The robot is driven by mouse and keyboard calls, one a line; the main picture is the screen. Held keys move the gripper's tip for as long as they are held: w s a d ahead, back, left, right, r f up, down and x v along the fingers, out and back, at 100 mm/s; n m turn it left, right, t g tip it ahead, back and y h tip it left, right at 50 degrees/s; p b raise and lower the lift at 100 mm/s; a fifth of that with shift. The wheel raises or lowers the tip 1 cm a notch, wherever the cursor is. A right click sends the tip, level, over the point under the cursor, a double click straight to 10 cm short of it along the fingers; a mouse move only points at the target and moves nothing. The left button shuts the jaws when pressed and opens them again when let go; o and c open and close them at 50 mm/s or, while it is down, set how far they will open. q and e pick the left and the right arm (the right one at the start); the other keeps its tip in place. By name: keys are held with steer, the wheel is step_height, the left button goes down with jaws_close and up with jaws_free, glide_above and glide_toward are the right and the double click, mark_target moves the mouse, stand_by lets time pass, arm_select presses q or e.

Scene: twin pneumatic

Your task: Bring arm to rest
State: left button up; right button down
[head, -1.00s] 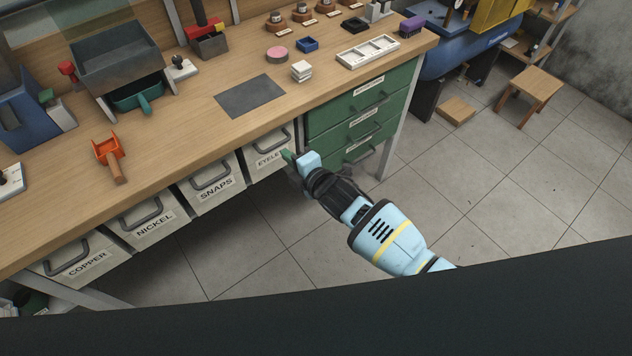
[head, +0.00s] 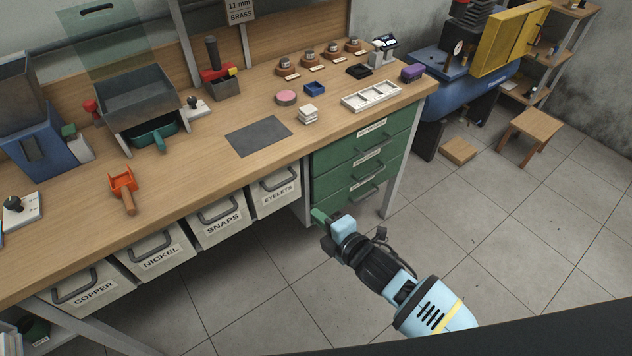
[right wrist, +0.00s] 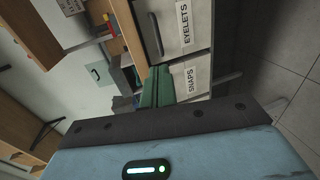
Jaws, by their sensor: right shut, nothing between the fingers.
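My right gripper (head: 319,215) shows in the head view in front of the workbench, below the tabletop and beside the green drawer unit (head: 362,158). Its green fingers are shut with nothing between them. In the right wrist view the shut fingers (right wrist: 157,88) point toward the bins labelled EYELETS (right wrist: 187,25) and SNAPS (right wrist: 190,80). I cannot tell whether the gripper touches the bench. My left gripper is not in view.
The wooden workbench (head: 190,190) carries a grey mat (head: 258,136), an orange scoop (head: 123,188) and a white divided tray (head: 371,96). Labelled bins hang under its front edge. A stool (head: 530,127) and a blue tank (head: 455,85) stand at right. The tiled floor (head: 500,230) is open.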

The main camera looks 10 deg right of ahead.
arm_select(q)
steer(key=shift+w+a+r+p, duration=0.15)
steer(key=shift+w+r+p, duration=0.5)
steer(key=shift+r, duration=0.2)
arm_select(e)
steer(key=s+d+f+m+g+h, duration=0.1)
steer(key=s+d+f+m+h, duration=0.1)
steer(key=s+d+f+m, duration=0.2)
steer(key=s+d+f+m+g+h, duration=0.1)
steer(key=s+d+f+m, duration=0.3)
steer(key=s+m, duration=0.6)
steer(key=s+d+f+m+g+h, duration=0.2)
steer(key=s+d+f+m, duration=0.2)
steer(key=s, duration=1.4)
steer(key=d+m, duration=0.2)
steer(key=m, duration=0.2)
steer(key=shift+s+d+h, duration=0.25)
steer(key=shift+s+h, duration=0.15)
